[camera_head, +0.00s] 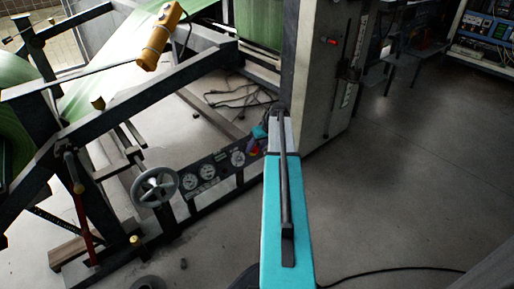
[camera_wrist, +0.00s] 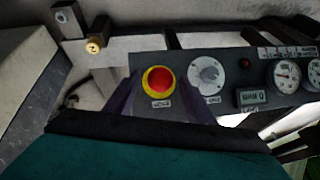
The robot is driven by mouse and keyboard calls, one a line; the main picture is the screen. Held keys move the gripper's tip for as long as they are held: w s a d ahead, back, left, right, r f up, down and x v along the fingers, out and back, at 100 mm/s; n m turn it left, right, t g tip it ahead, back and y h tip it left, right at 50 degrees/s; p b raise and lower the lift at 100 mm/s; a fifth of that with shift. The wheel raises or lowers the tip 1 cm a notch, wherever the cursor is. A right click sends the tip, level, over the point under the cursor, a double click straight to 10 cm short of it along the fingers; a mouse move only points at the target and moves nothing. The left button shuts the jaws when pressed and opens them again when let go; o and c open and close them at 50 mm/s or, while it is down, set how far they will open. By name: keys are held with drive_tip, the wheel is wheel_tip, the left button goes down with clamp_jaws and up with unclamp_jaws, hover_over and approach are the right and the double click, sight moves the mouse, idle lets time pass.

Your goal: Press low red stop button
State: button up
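The red stop button (camera_wrist: 161,79), a round red cap on a yellow ring, sits on a dark control panel (camera_wrist: 225,108) with a small label below it. In the wrist view it lies near the centre, framed between the two dark purple fingers of my gripper (camera_wrist: 160,98). The fingers are apart with nothing held between them. I cannot tell how far they are from the button.
Beside the button are a round grey dial (camera_wrist: 207,75), a small red lamp (camera_wrist: 245,63), a digital display (camera_wrist: 251,97) and gauges (camera_wrist: 287,73). A handwheel (camera_head: 155,186) stands left of the panel. Cables (camera_head: 238,97) lie behind. The floor (camera_head: 400,190) at right is largely clear.

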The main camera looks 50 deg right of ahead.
drive_tip(key=p+v, duration=0.5)
drive_tip(key=v, duration=0.8)
drive_tip(key=shift+r, duration=0.35)
drive_tip(key=shift+s, duration=0.1)
